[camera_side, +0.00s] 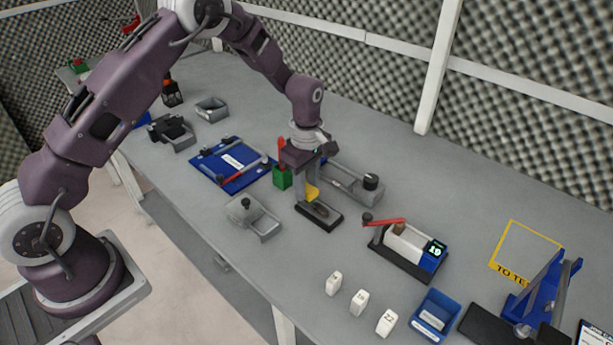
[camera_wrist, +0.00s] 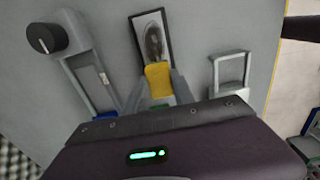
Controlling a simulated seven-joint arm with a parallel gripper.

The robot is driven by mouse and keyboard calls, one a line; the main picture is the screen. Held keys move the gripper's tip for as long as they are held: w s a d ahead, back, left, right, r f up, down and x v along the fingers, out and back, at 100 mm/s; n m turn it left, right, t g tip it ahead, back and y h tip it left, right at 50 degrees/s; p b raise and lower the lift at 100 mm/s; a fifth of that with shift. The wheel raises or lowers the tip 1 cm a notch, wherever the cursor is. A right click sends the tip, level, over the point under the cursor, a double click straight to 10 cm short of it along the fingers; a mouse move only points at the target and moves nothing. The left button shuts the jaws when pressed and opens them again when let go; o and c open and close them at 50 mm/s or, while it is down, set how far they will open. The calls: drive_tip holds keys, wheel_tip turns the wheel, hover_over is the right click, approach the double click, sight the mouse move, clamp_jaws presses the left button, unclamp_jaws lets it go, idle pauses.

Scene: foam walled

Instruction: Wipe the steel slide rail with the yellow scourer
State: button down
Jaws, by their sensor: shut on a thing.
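My gripper (camera_side: 307,188) points down, shut on the yellow scourer (camera_side: 313,193). In the wrist view the scourer (camera_wrist: 158,78) shows between the fingers. A long grey metal unit with a black knob, which looks like the steel slide rail (camera_side: 345,181), lies just behind and right of my gripper. In the wrist view the rail (camera_wrist: 85,78) is on the left. My gripper hides part of it in the side view.
A blue board (camera_side: 215,170) lies left. A device with a red lever (camera_side: 405,247), white numbered blocks (camera_side: 359,302) and a blue bin (camera_side: 437,311) are right.

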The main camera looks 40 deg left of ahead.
sight(332, 217)
drive_tip(key=shift+d+f, duration=0.6)
drive_tip(key=shift+f, duration=0.1)
drive_tip(key=shift+d, duration=3.4)
drive_tip(key=shift+a, duration=4.05)
drive_tip(key=shift+r, duration=4.2)
